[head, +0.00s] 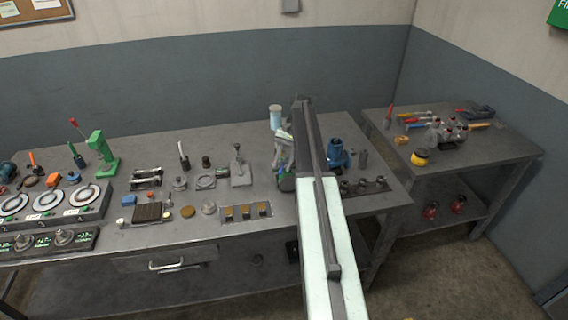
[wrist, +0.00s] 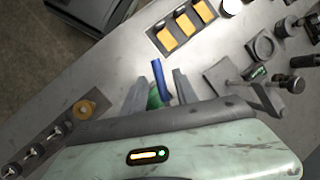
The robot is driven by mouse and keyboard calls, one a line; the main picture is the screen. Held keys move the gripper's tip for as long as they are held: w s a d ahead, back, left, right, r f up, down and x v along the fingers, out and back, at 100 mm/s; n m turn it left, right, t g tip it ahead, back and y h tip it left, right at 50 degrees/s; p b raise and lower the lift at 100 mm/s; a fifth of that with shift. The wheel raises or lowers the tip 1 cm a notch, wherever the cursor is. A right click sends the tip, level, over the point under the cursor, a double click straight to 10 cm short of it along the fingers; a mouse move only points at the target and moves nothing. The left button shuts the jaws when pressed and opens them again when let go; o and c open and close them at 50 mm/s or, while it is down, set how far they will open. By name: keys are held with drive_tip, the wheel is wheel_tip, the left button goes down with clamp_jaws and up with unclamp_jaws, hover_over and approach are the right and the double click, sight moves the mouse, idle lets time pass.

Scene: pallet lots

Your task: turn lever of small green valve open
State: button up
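The small green valve (wrist: 153,99) shows in the wrist view between my gripper's fingers, with most of its body hidden by them and by my wrist. Its blue lever (wrist: 160,80) sticks up and away from the body, tilted slightly. My gripper (wrist: 160,87) is open, one finger on each side of the lever. The right finger is close to the lever, but I cannot tell whether it touches. In the head view, part of the green valve (head: 286,183) shows low beside my arm, which hides the rest. My gripper (head: 283,163) is there, partly hidden.
A panel with yellow switches (head: 246,211) lies left of the valve, and a grey lever unit (head: 240,170) stands behind that. A blue device (head: 337,153) and a strip of dark knobs (head: 362,187) are to the right. The workbench's front edge (wrist: 90,85) is close.

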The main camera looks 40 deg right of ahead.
drive_tip(key=shift+a, duration=0.15)
drive_tip(key=s+p+v, duration=0.1)
drive_tip(key=p+v, duration=0.6)
drive_tip(key=shift+w+r, duration=0.4)
drive_tip(key=shift+w, duration=0.1)
drive_tip(key=shift+f, duration=0.1)
drive_tip(key=c, duration=0.5)
drive_tip(key=s+a+f+n+h+b, duration=0.1)
drive_tip(key=s+a+f, duration=0.1)
drive_tip(key=a, duration=0.5)
drive_tip(key=s+a+f+n+b, duration=0.2)
drive_tip(key=a, duration=0.6)
drive_tip(key=s+a+f+n+h+b, duration=0.1)
drive_tip(key=s+a+f+b, duration=0.1)
drive_tip(key=a, duration=0.6)
drive_tip(key=shift+f+n+h, duration=0.3)
drive_tip(key=shift+f, duration=0.1)
clamp_jaws()
drive_tip(key=s+a+f+n+h+b, duration=0.1)
drive_tip(key=s+a+f+n, duration=0.1)
drive_tip(key=s+a, duration=0.2)
drive_tip(key=s+a+f+n+t+h+b, duration=0.1)
drive_tip(key=s+a, duration=0.4)
drive_tip(key=a, duration=0.6)
drive_tip(key=shift+f+n+b, duration=0.35)
drive_tip(key=shift+n+b, duration=0.35)
drive_tip(key=shift+n, duration=0.2)
